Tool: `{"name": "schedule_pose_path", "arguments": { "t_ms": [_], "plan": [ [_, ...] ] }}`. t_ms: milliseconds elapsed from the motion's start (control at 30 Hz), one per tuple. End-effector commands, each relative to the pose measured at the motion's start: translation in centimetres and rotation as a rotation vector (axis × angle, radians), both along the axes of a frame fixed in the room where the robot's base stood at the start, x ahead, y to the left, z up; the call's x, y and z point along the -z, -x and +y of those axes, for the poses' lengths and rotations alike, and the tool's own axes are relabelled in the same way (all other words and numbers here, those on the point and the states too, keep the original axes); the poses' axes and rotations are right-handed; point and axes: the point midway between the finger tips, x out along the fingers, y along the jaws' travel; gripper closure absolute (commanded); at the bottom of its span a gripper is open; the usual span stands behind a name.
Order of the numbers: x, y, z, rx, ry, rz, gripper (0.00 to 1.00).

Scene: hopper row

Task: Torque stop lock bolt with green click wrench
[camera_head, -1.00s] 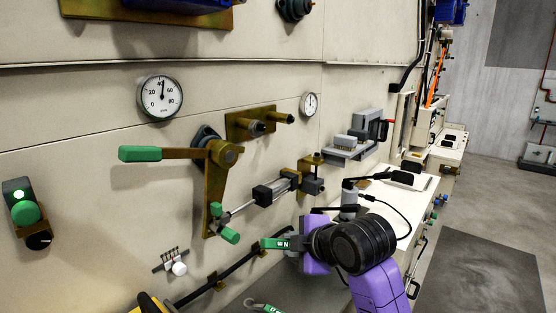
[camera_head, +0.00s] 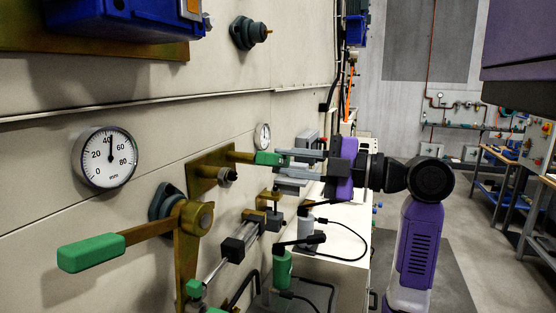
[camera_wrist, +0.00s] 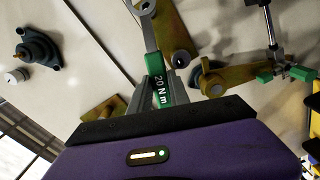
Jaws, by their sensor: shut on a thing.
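My gripper (camera_head: 284,163) is shut on the green click wrench (camera_head: 268,158), in front of the wall at the picture's middle. In the wrist view the wrench's green part (camera_wrist: 159,90) reads "20 Nm", and its grey shaft leads up to a ring head at the top edge. The ring lies by a brass plate (camera_wrist: 171,30) with a dark round fitting (camera_wrist: 181,58). In the head view the brass plate (camera_head: 205,170) carries a dark-tipped fitting (camera_head: 229,176) and a brass post beside the wrench. I cannot tell whether the ring sits on a bolt.
A brass lever with a green handle (camera_head: 90,252) juts out at the lower left. A rod clamp (camera_head: 240,243), a green tool with a black top (camera_head: 283,268) and a white cabinet (camera_head: 345,230) lie below my gripper. A dial gauge (camera_head: 104,159) is on the wall.

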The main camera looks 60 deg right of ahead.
Motion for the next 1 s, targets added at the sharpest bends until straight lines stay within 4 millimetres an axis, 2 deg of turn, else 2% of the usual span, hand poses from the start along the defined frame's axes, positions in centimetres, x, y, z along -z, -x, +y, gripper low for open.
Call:
{"name": "schedule_pose_path", "arguments": {
  "t_ms": [333, 667, 1000],
  "plan": [
    [0.4, 0.0, 0.2, 0.003, 0.004, -0.003, 1.0],
    [0.6, -4.2, 0.5, 0.004, 0.01, -0.003, 1.0],
    [2.8, -3.9, 0.8, 0.005, 0.195, -0.018, 1.0]
  ]
}}
